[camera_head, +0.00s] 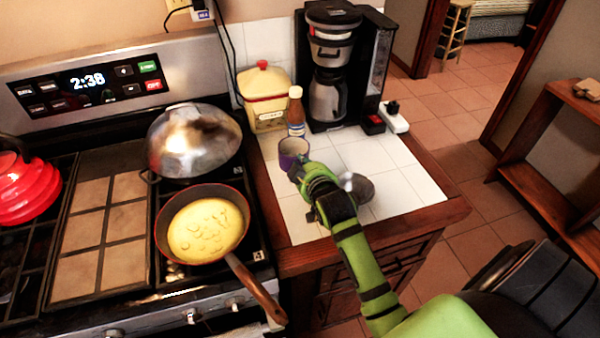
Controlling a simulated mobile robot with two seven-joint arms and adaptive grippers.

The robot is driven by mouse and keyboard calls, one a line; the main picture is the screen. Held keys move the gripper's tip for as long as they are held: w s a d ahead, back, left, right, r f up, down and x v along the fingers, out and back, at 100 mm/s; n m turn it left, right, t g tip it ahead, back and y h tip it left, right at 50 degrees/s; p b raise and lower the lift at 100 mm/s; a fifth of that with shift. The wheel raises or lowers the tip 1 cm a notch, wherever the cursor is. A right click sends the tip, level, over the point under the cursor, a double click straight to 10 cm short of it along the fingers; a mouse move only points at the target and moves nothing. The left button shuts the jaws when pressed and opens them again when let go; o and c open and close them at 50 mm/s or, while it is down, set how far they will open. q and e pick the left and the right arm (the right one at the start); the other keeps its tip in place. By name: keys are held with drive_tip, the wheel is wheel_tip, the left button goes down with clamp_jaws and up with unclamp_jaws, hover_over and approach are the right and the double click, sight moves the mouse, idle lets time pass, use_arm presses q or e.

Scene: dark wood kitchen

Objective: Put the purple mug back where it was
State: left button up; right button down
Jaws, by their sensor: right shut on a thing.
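The purple mug (293,147) is on or just above the white tiled counter (399,195), in front of the brown bottle; I cannot tell whether its base touches the tiles. It looks upright, with its pale inside showing. My right gripper (303,170) comes in from the lower right on the green arm and is shut on the mug at its near side. The fingers partly hide the mug's lower part. My left gripper is not in view.
A brown bottle (296,112), a yellow canister (264,97) and a coffee maker (330,75) stand behind the mug. A dark rounded thing (361,187) lies right of the gripper. On the stove at left are a pan (160,228) of yellow food, a metal wok (193,142) and a red kettle (27,190).

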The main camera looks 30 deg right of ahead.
drive_tip(key=shift+w+a+f, duration=0.1)
drive_tip(key=shift+w, duration=0.25)
drive_tip(key=shift+f, duration=0.25)
drive_tip(key=shift+f+p, duration=0.35)
drive_tip(key=shift+f, duration=1.5)
drive_tip(key=c, duration=1.3)
unclamp_jaws()
drive_tip(key=shift+s, duration=0.15)
drive_tip(key=b+v, duration=0.1)
drive_tip(key=v, duration=1.1)
drive_tip(key=shift+a+f, duration=0.1)
